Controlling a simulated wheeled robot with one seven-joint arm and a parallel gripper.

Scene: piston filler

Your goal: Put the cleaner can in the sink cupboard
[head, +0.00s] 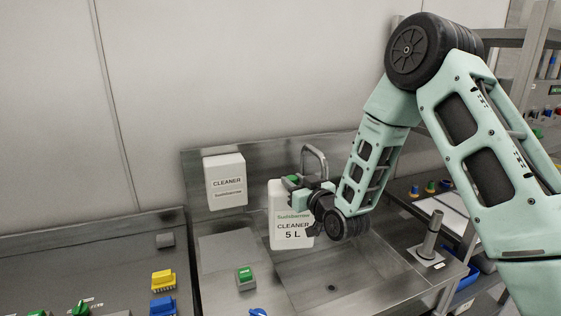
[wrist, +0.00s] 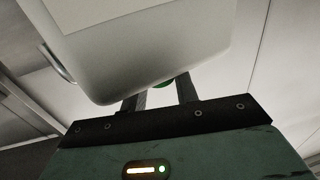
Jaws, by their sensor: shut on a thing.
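The cleaner can (head: 279,232) is a white 5 L container labelled "CLEANER", with a green cap. In the head view it is upright in front of my gripper (head: 300,197), over the steel sink (head: 355,268). My gripper is shut on the can near its top. In the wrist view the pale can body (wrist: 140,50) fills the upper middle, and a bit of green shows between the two dark fingers of my gripper (wrist: 161,92). Whether the can touches the sink below is unclear. The sink cupboard is not seen in either view.
A white "CLEANER" box (head: 226,182) is on the steel backsplash. A grey tap (head: 315,160) stands behind the can. A metal post (head: 431,238) stands right.

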